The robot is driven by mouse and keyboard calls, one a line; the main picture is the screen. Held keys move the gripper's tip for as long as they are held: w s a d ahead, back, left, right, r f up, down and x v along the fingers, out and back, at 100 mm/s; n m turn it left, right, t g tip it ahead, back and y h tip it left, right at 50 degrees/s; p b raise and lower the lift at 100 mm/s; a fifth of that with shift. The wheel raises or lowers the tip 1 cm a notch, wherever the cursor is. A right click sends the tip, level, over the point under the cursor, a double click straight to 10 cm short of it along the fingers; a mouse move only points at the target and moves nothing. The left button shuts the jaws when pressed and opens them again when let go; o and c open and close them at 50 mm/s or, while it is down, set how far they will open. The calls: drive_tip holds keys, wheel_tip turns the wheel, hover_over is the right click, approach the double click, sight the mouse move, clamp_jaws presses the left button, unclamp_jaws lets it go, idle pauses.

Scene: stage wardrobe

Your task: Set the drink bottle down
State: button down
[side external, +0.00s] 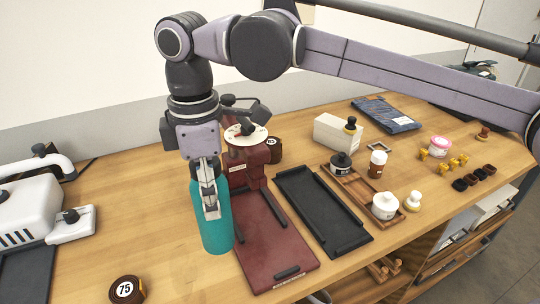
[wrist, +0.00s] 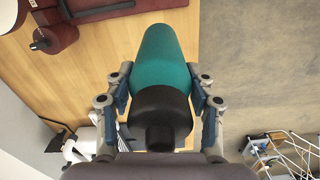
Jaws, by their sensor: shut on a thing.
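The drink bottle is teal and stands upright in the side external view (side external: 217,232), left of the dark red press. In the wrist view it points away from me, with its teal body (wrist: 163,58) beyond a black cap. My gripper (side external: 209,208) points down and is shut on the bottle, with one finger on each side in the wrist view (wrist: 160,100). The bottle's top is hidden behind my gripper in the side external view. I cannot tell whether its base touches the wooden table (side external: 150,270).
The dark red press (side external: 270,240) stands close to the right of the bottle, with a black tray (side external: 322,212) beyond it. A tape roll marked 75 (side external: 126,289) lies at the front left. A white machine (side external: 30,212) stands at left. Bare wood lies left of the bottle.

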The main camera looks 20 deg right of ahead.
drive_tip(key=w+d+r+m, duration=0.1)
drive_tip(key=w+d+m, duration=0.15)
drive_tip(key=d, duration=1.15)
drive_tip(key=w+d+r+m, duration=0.1)
drive_tip(key=d+m, duration=0.2)
drive_tip(key=d, duration=1)
drive_tip(key=w+d+r+m, duration=0.1)
drive_tip(key=w+d+m, duration=0.1)
drive_tip(key=d, duration=1.2)
drive_tip(key=s+d+f+m, duration=0.2)
drive_tip(key=s+d+m, duration=0.45)
drive_tip(key=d, duration=0.65)
drive_tip(key=s+d+f+m, duration=0.1)
drive_tip(key=s+d+m, duration=0.3)
drive_tip(key=s+d, duration=0.8)
drive_tip(key=w+a+f, duration=0.3)
drive_tip(key=w+f, duration=0.8)
drive_tip(key=w, duration=0.1)
drive_tip(key=shift+a, duration=0.25)
drive_tip(key=shift+f, duration=0.1)
